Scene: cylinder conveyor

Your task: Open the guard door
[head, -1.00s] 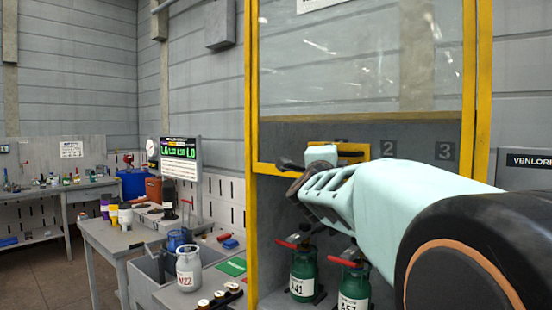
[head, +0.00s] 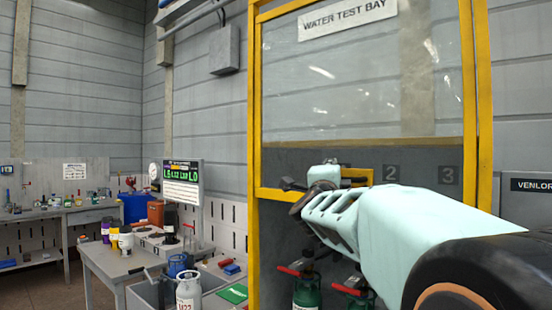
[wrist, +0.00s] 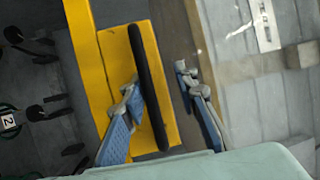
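The guard door (head: 356,75) is a clear panel in a yellow frame, lowered across the front of the water test bay. Its lower yellow rail and a yellow handle plate (head: 358,173) are at my gripper's height. In the wrist view, a black bar handle (wrist: 148,85) stands on the yellow plate (wrist: 93,75). My gripper (wrist: 158,80) is open, with one finger on each side of the bar. A gap shows between the right finger and the bar; left-finger contact is unclear. In the head view my gripper (head: 312,187) hides most of the handle.
Green cylinders (head: 306,292) with red-handled valves stand below the door's lower rail.

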